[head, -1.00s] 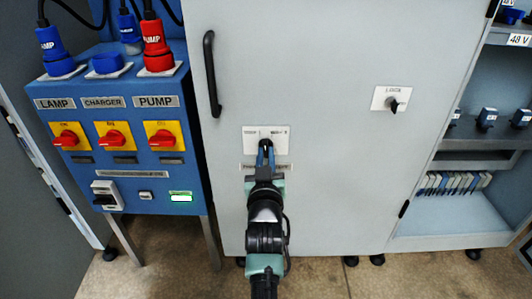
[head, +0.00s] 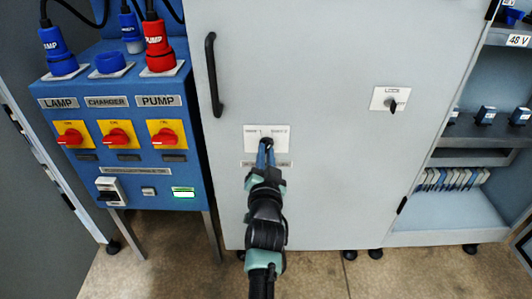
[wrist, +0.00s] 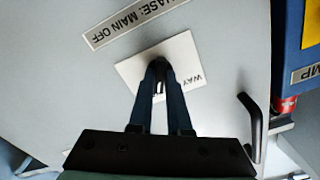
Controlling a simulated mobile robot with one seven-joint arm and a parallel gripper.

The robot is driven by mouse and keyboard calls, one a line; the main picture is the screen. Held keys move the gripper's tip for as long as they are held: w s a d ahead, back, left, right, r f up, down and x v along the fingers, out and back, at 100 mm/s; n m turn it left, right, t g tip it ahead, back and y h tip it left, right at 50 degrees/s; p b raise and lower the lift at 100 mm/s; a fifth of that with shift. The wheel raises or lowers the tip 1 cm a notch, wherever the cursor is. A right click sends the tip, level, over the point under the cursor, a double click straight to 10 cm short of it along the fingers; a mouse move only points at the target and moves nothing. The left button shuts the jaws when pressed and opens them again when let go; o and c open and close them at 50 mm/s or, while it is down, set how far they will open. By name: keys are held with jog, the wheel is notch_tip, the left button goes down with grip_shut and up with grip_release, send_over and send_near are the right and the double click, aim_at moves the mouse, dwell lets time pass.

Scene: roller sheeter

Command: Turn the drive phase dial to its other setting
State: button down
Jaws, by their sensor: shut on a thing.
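The drive phase dial (head: 267,140) is a small black knob on a white plate (head: 281,133) on the grey cabinet door. My gripper (head: 265,149) is shut on the knob, with its fingers pointing up at it from below. In the wrist view my gripper (wrist: 158,72) has both fingertips together at the knob, over the white plate (wrist: 193,52). The fingers mostly hide the knob, so I cannot tell its exact pointing direction. A label (wrist: 135,22) beside the plate ends in "PHASE: MAIN OFF".
A black door handle (head: 213,75) stands out to the upper left of the dial. A LOCK switch (head: 392,103) sits to the right. The blue power box (head: 130,185) with red switches is at the left, and open shelves (head: 465,208) are at the right.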

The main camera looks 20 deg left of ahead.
dwell(0.4)
jog(key=c, duration=0.9)
grip_release()
jog(key=shift+o, duration=0.2)
jog(key=p+v, duration=0.3)
jog(key=v, duration=1)
